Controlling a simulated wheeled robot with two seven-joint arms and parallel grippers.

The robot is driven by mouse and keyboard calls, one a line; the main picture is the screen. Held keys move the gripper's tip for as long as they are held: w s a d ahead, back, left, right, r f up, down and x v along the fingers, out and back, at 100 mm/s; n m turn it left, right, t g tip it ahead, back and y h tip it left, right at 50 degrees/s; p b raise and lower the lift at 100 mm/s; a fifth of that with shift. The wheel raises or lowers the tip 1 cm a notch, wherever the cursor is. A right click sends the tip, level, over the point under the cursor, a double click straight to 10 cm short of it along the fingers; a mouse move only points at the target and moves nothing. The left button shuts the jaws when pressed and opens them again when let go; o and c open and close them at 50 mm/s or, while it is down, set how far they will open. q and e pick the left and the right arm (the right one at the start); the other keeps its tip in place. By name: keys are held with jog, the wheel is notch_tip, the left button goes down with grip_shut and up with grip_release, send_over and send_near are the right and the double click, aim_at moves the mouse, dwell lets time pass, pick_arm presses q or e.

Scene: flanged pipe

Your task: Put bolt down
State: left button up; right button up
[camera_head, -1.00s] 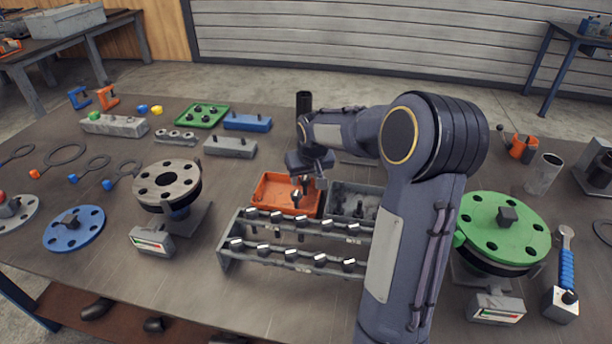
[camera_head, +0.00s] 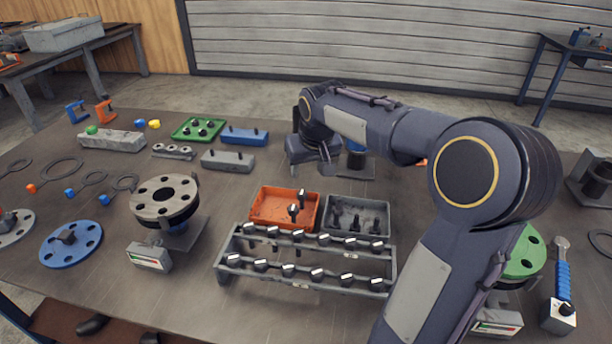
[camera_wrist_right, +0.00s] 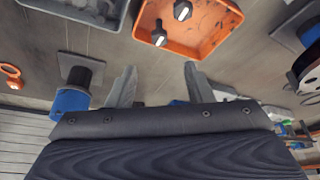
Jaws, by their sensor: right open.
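Two black bolts with pale-topped heads stand in the orange tray (camera_head: 262,208): one bolt (camera_head: 302,197) toward its right back and one bolt (camera_head: 293,211) in front of it. The wrist view also shows the tray (camera_wrist_right: 222,38) with both bolts (camera_wrist_right: 182,10) (camera_wrist_right: 159,33). My right gripper (camera_wrist_right: 160,85) is open, with nothing between its fingers. My left gripper is not in view.
A grey tray (camera_head: 340,200) holding dark pieces adjoins the orange tray. A two-tier rack (camera_head: 225,270) with several bolts stands in front. A grey flange (camera_head: 160,190) is left; a green flange (camera_head: 522,262) is partly hidden behind my right arm. Grey and blue blocks lie at the back.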

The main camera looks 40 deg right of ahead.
jog(key=s+a+f+n+y, duration=0.1)
jog(key=s+a+f+y, duration=0.1)
jog(key=s+a, duration=0.8)
jog(key=s+a+f+n+t+y, duration=0.1)
jog(key=s+a+f+y, duration=0.2)
jog(key=s+a, duration=0.8)
jog(key=shift+s+f+n+y, duration=0.3)
jog(key=shift+s+f, duration=0.05)
jog(key=shift+s, duration=0.25)
notch_tip(320, 180, up, 3)
jog(key=shift+a+f+p, duration=0.1)
jog(key=shift+f+p, duration=0.1)
jog(key=shift+p, duration=1.05)
jog(key=shift+f, duration=0.25)
jog(key=shift+c, duration=0.2)
